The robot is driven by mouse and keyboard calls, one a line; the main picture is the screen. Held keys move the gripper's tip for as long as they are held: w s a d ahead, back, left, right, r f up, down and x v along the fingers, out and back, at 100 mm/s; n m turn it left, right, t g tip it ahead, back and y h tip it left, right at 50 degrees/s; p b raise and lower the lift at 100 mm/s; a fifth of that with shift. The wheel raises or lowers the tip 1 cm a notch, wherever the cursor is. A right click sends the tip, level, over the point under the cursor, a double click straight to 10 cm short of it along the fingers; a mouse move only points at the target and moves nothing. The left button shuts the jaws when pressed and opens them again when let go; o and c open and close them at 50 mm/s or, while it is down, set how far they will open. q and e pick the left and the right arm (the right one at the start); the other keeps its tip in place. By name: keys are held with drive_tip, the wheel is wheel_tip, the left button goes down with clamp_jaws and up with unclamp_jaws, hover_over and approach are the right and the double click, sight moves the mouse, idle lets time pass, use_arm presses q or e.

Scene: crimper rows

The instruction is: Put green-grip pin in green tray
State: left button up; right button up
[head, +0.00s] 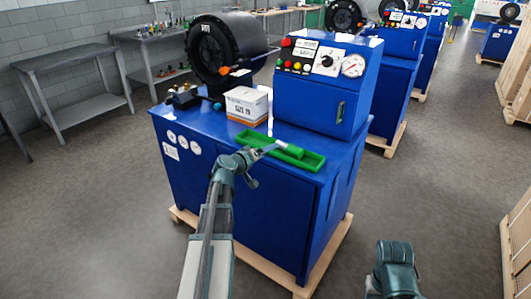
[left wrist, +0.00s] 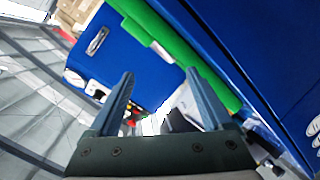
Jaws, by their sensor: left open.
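The green tray (head: 314,162) lies on the blue machine's top, near its front edge. It also shows in the left wrist view as a green band (left wrist: 187,44). A pin with a pale metal end and what looks like a green grip (head: 293,151) lies at the tray; its pale end (left wrist: 162,52) shows in the left wrist view against the tray. I cannot tell whether it rests fully inside. My left gripper (head: 274,148) is open beside the pin's pale end, with nothing between its fingers (left wrist: 160,78). Only a teal part of my right arm shows at bottom right.
A white and orange box (head: 246,105) stands behind the tray. The blue control box (head: 325,88) rises behind and right of it. A dark tool with levers (head: 185,97) sits at the left of the top. Grey tables (head: 75,60) stand along the wall.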

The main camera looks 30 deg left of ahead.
use_arm(q)
drive_tip(key=d+p+v, duration=0.1)
drive_tip(key=p+v, duration=0.1)
drive_tip(key=v, duration=1)
drive_tip(key=shift+a+p, duration=0.35)
drive_tip(key=shift+a, duration=0.1)
drive_tip(key=d+f+m+g+h, duration=0.2)
drive_tip(key=d+f+m+g, duration=0.25)
drive_tip(key=d, duration=0.75)
drive_tip(key=d+f+m+g+h, duration=0.25)
drive_tip(key=d+f, duration=0.25)
drive_tip(key=d, duration=0.8)
drive_tip(key=s+d+f+m+g+y, duration=0.3)
drive_tip(key=s+d+g, duration=0.1)
drive_tip(key=s+d, duration=0.35)
drive_tip(key=s+d+f+m+g+y, duration=0.2)
drive_tip(key=s+d+f+g+y, duration=0.15)
drive_tip(key=s+d, duration=0.35)
wheel_tip(320, 180, up, 6)
drive_tip(key=s+a+p, duration=0.1)
drive_tip(key=p, duration=0.4)
drive_tip(key=shift+a+p, duration=0.25)
drive_tip(key=shift+p, duration=0.05)
